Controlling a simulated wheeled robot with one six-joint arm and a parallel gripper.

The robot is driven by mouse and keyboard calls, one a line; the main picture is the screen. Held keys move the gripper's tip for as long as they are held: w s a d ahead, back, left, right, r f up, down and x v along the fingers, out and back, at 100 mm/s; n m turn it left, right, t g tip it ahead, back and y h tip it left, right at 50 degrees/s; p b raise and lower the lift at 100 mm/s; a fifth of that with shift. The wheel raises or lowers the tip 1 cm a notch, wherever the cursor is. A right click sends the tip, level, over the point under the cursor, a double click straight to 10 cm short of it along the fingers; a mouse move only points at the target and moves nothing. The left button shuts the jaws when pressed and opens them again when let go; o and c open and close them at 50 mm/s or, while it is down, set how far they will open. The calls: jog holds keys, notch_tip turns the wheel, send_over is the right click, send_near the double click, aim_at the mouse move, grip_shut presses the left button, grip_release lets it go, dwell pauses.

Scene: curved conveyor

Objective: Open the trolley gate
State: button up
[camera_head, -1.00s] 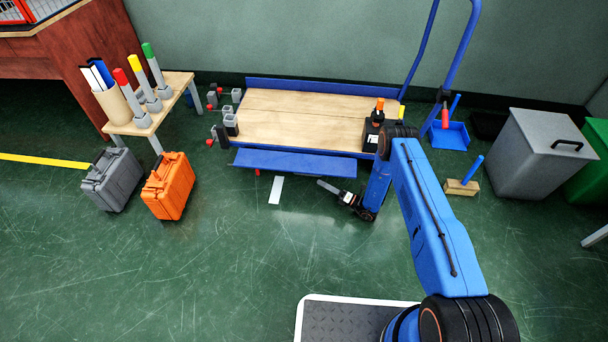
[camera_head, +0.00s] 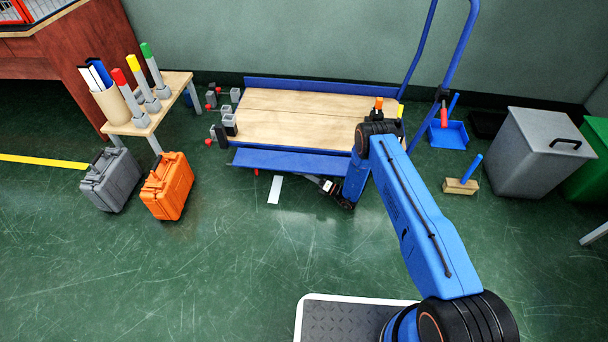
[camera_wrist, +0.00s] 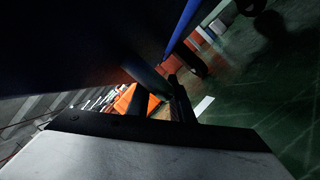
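The trolley (camera_head: 285,118) has a wooden deck and a blue push handle (camera_head: 455,60) at its right end. A blue side panel (camera_head: 290,162), which looks like the gate, slants outward and down along the deck's near edge. My gripper (camera_head: 317,182) is low, at the right part of the panel's lower edge, with its tip partly hidden beneath it. In the wrist view a large dark surface fills the top, and dark finger parts (camera_wrist: 178,100) show near the middle. Whether the fingers are apart or touch the panel is unclear.
An orange case (camera_head: 167,186) and a grey case (camera_head: 111,180) stand at left, by a small table (camera_head: 178,85). A grey bin (camera_head: 540,150), a blue dustpan (camera_head: 450,136) and a brush (camera_head: 462,186) are at right. A white strip (camera_head: 275,189) lies on the floor. The near floor is mostly clear.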

grip_shut()
jog(key=shift+s+r+m+h, duration=0.25)
jog(key=shift+r+m, duration=0.3)
jog(key=shift+m, duration=0.2)
jog(key=shift+s+r+m+h, duration=0.25)
jog(key=shift+r+m, duration=0.3)
jog(key=shift+m, duration=0.2)
jog(key=shift+w, duration=0.1)
grip_release()
jog(key=v, duration=1.7)
jog(key=shift+d, duration=0.2)
jog(key=shift+f, duration=0.1)
